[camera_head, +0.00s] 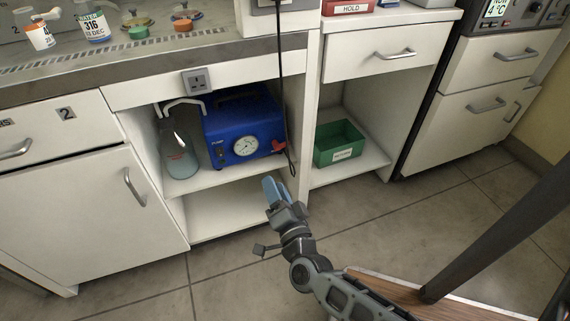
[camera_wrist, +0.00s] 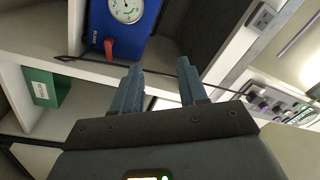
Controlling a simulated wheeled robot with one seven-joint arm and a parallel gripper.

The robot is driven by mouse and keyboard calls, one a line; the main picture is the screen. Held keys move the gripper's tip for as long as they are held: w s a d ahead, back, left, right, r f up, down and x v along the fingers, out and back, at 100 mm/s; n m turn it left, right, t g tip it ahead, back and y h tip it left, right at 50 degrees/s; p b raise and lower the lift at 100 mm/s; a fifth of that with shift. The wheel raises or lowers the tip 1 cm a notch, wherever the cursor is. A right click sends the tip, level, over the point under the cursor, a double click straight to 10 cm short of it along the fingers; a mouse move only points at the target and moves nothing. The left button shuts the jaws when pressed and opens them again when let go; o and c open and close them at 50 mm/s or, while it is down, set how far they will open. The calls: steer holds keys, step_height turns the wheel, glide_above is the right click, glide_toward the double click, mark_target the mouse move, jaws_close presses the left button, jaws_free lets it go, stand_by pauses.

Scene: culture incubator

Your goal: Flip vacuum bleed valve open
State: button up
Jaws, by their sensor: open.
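The blue vacuum pump (camera_head: 265,108) sits on the open shelf, with a round white gauge (camera_head: 245,145) on its front. The red bleed valve lever (camera_head: 278,146) is at the pump's lower right corner. In the wrist view the pump (camera_wrist: 148,20) is at the top, with the red lever (camera_wrist: 110,48) below the gauge (camera_wrist: 127,9). My gripper (camera_head: 271,182) is in front of the cabinet, below the lever and apart from it. In the wrist view its blue fingers (camera_wrist: 160,65) are spread with nothing between them, and the lever lies left of them.
A black cable (camera_head: 281,80) hangs past the pump's right side and crosses near my fingers in the wrist view. A glass flask (camera_head: 181,161) stands left of the pump. A green bin (camera_head: 324,154) is on the shelf to the right. The floor in front is clear.

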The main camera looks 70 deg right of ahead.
mark_target(285, 145)
steer(key=w+d+f+m+g+h+b, duration=0.1)
steer(key=d+f+m+g+b, duration=0.1)
steer(key=d, duration=0.5)
steer(key=w+d+f+m+g+h+b, duration=0.1)
steer(key=w+d+f+m+g+b, duration=0.1)
steer(key=d, duration=0.5)
steer(key=w+d+f+m+g+h+b, duration=0.1)
steer(key=w+d+f+m+g+b, duration=0.1)
steer(key=d, duration=0.6)
steer(key=shift+w+f+m+h+b, duration=0.15)
steer(key=shift+f+m+b, duration=0.15)
steer(key=shift+f+m, duration=0.25)
steer(key=shift+w+f+m+h+b, duration=0.15)
steer(key=shift+f+m+b, duration=0.1)
steer(key=shift+f+m, duration=0.3)
steer(key=shift+s+r, duration=0.1)
steer(key=shift+a, duration=0.1)
jaws_close()
